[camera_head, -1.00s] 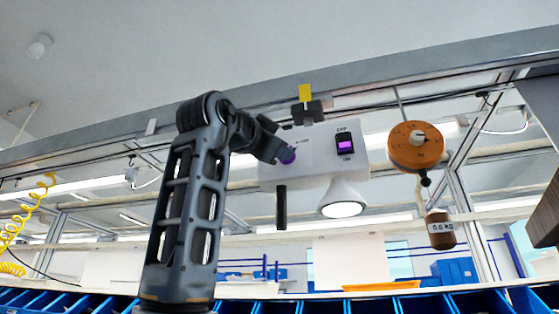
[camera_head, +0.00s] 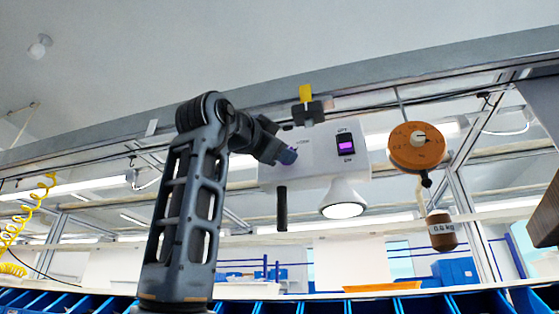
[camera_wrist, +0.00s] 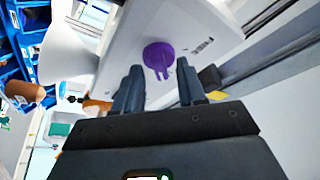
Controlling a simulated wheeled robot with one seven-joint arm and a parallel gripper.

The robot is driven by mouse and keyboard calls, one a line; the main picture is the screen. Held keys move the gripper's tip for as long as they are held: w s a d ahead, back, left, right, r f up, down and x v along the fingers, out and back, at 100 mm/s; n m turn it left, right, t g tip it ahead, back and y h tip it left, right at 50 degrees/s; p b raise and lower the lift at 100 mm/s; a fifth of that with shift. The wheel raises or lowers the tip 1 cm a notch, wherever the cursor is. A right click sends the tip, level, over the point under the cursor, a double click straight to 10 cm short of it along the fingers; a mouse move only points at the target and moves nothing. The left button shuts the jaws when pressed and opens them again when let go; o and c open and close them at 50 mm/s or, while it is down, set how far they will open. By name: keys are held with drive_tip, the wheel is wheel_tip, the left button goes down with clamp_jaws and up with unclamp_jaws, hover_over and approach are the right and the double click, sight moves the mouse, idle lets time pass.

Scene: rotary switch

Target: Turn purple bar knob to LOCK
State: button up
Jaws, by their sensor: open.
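The purple bar knob (camera_wrist: 158,55) sits on the face of a white box (camera_head: 318,170). In the wrist view its round base shows, with a narrow bar pointing down toward my gripper. Small printed text (camera_wrist: 203,46), too small to read, is beside it on the box. My gripper (camera_wrist: 160,88) is open and empty, its two fingers apart on either side below the knob. The knob appears just beyond the fingertips, in line with the gap; contact cannot be told. In the head view my gripper (camera_head: 286,156) hides the knob almost fully.
The box also carries a lit purple rocker switch (camera_head: 346,145), a lamp (camera_head: 343,200) and a black handle (camera_head: 282,208). An orange dial (camera_head: 417,147) and a brown 0.6 kg weight (camera_head: 441,232) hang at right. Blue bins (camera_head: 360,304) line the bottom.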

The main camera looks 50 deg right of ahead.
drive_tip(key=b+v, duration=0.2)
drive_tip(key=v, duration=0.5)
drive_tip(key=shift+a, duration=0.35)
drive_tip(key=shift+s+f, duration=0.1)
drive_tip(key=shift+f, duration=0.05)
